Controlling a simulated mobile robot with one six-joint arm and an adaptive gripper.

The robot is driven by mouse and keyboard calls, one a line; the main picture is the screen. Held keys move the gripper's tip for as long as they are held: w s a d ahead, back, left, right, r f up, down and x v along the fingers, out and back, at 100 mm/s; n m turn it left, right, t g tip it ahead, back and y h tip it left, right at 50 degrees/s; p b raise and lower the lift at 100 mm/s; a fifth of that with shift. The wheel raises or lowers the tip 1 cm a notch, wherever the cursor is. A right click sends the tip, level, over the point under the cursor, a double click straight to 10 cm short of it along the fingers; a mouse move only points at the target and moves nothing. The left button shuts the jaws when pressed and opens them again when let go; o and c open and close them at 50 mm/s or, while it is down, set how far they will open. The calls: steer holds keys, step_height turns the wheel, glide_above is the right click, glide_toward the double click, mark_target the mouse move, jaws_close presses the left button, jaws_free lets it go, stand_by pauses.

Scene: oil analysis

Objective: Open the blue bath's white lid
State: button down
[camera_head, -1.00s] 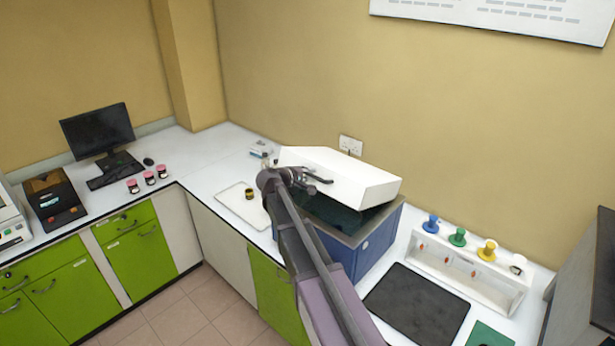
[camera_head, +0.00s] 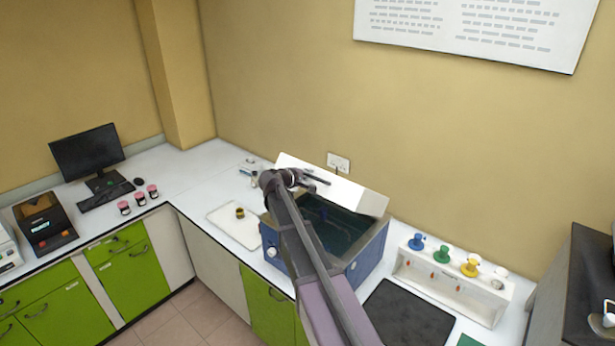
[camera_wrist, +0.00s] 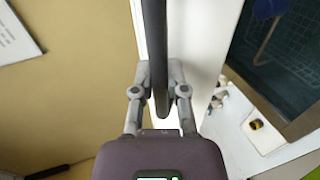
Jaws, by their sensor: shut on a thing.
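The blue bath (camera_head: 368,262) stands on the white counter, its dark interior partly in sight. Its white lid (camera_head: 350,196) is tilted up steeply along the wall side, so the bath stands open at the front. My gripper (camera_head: 292,179) is at the lid's black handle (camera_head: 317,178). In the wrist view the fingers (camera_wrist: 160,78) are shut on the dark handle bar (camera_wrist: 154,40), with the white lid (camera_wrist: 198,50) behind it and the bath's interior (camera_wrist: 275,60) at the right. My arm hides part of the bath's front.
A white tray (camera_head: 225,221) with a small yellow-and-black jar (camera_head: 239,212) lies left of the bath. A dark mat (camera_head: 405,318) and a white rack (camera_head: 450,285) with coloured knobs stand to the right. The wall with a socket (camera_head: 338,162) is close behind the lid.

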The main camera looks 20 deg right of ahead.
steer(key=c, duration=0.6)
jaws_free()
steer(key=shift+c, duration=0.2)
steer(key=shift+s+a+f, duration=0.1)
